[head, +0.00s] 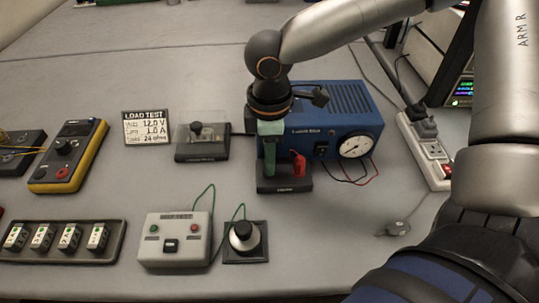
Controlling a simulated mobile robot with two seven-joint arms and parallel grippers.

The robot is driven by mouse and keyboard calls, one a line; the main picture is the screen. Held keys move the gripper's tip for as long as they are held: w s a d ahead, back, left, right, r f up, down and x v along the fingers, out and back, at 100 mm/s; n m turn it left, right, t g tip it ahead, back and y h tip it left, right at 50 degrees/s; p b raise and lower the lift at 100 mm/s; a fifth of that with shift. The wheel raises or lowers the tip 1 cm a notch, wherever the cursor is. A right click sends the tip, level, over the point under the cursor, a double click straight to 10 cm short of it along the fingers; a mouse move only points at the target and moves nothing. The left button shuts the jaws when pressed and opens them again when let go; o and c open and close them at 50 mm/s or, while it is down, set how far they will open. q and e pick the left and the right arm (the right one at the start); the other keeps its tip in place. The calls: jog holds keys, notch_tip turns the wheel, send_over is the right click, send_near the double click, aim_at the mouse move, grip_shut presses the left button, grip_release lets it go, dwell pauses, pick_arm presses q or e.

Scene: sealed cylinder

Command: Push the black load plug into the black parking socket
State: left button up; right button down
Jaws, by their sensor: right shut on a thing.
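My right gripper (270,146) points down over the left half of a dark parking block (285,186) in front of the blue load box. Its greenish fingers are shut on the black load plug, which they mostly hide. A red plug (299,167) stands upright in the right half of the same block, just right of my fingers. The black parking socket is hidden below my gripper, and I cannot tell how deep the black plug sits. My left gripper is not in view.
The blue box (345,105) with a round meter (356,146) stands close behind. A clear-covered switch unit (202,142) and a load test sign (146,128) are left. A grey button box (176,240) and a round black knob (244,236) are in front. A power strip (426,150) is right.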

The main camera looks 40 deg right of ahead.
jog(key=shift+p, duration=0.95)
dwell(1.5)
jog(key=shift+f, duration=0.15)
dwell(0.3)
jog(key=c, duration=0.6)
grip_release()
notch_tip(320, 180, up, 12)
jog(key=p, duration=0.1)
jog(key=shift+r+p, duration=0.25)
jog(key=shift+p, duration=0.05)
